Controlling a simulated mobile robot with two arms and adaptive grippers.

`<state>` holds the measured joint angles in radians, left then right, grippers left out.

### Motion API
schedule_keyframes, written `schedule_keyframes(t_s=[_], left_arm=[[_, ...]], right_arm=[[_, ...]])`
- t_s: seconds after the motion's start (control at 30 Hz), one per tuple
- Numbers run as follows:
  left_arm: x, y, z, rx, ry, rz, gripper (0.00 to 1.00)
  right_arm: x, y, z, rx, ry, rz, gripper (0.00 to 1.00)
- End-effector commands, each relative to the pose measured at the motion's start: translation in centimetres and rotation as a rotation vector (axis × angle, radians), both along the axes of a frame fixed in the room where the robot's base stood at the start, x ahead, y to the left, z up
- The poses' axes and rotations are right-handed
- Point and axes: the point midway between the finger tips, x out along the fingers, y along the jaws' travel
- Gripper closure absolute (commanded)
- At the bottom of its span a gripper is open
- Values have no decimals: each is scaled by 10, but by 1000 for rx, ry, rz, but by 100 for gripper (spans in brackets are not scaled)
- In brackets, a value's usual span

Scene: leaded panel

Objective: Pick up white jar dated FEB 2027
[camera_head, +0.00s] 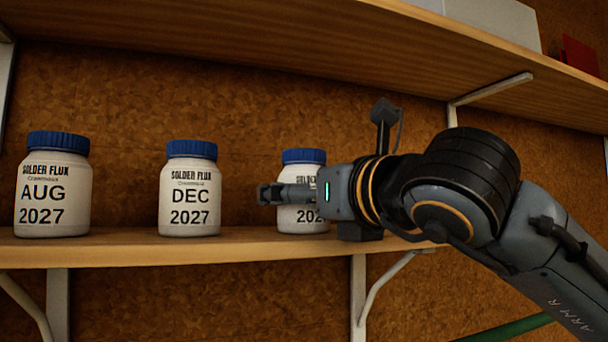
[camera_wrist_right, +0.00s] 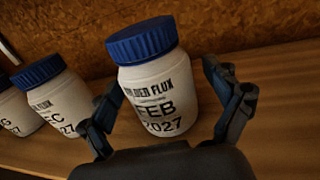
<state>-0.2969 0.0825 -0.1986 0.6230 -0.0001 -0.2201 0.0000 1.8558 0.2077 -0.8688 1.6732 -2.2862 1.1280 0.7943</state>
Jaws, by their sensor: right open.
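The white jar dated FEB 2027 (camera_wrist_right: 158,85) has a blue lid and stands upright on the shelf. My right gripper (camera_wrist_right: 172,105) is open, with one finger on each side of this jar in the right wrist view; I cannot tell if either touches it. In the head view the same jar (camera_head: 304,165) is partly hidden behind my right gripper (camera_head: 268,194), and its month cannot be read there. The jar dated DEC 2027 (camera_head: 190,190) stands to its left, and the jar dated AUG 2027 (camera_head: 53,190) farther left. My left gripper is not in view.
The jars stand on a wooden shelf (camera_head: 130,246) with white brackets (camera_head: 358,290). An upper shelf (camera_head: 250,35) runs above them. In the right wrist view, the DEC jar (camera_wrist_right: 52,98) is close beyond the left finger. Bare shelf (camera_wrist_right: 285,110) lies to the right.

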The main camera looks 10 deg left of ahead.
Motion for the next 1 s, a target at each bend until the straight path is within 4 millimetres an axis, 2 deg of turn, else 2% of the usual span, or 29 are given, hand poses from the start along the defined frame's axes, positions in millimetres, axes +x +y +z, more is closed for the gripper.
schedule_keyframes(t_s=[0.23,0.5,0.6,1.0], left_arm=[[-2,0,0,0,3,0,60],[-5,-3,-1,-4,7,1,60],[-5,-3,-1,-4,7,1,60],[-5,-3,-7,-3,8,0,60]], right_arm=[[1,1,-1,0,0,0,12],[1,0,-1,0,0,0,67],[0,0,0,2,-2,0,83],[0,0,5,3,-3,-1,83]])
